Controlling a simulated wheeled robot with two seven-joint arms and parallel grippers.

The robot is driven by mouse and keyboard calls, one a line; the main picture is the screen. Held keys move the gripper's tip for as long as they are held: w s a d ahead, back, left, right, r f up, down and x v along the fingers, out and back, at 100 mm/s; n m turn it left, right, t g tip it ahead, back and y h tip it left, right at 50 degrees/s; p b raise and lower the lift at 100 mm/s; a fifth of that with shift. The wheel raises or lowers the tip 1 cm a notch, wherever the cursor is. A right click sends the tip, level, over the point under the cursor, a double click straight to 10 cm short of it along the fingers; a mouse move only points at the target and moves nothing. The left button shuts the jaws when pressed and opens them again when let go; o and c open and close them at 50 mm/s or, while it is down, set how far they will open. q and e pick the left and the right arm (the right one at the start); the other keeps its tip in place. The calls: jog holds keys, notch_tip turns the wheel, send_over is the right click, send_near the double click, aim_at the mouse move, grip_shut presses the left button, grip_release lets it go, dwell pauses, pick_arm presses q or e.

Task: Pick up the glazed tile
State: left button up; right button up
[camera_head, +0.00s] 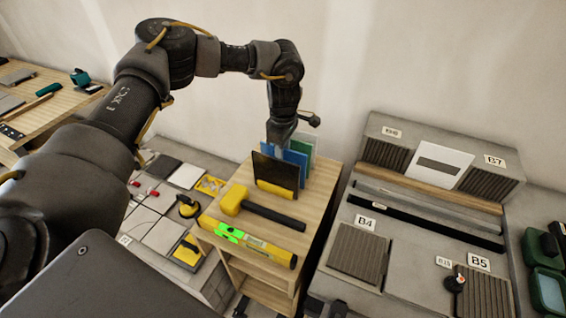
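Several thin upright panels stand close together on the wooden stand in the middle. The front one is a dark glossy panel (275,170) with a yellow lower part. Blue panels (297,157) and a green-edged panel (308,143) stand behind it. I cannot tell for sure which of them is the glazed tile. My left gripper (283,140) points down at the top of these panels, at the blue ones. Its fingertips are small and partly hidden, so I cannot see whether they grip anything. My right gripper is not in view.
The wooden stand (318,200) also holds a yellow mallet (234,199) and a yellow level (250,243). Tiles and yellow tools lie on the floor to the left. A grey slab bench (410,258) with labelled tiles is on the right. A wall stands behind.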

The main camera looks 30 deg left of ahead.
pick_arm(q)
jog(key=shift+f, duration=0.15)
jog(key=c, duration=0.7)
grip_shut()
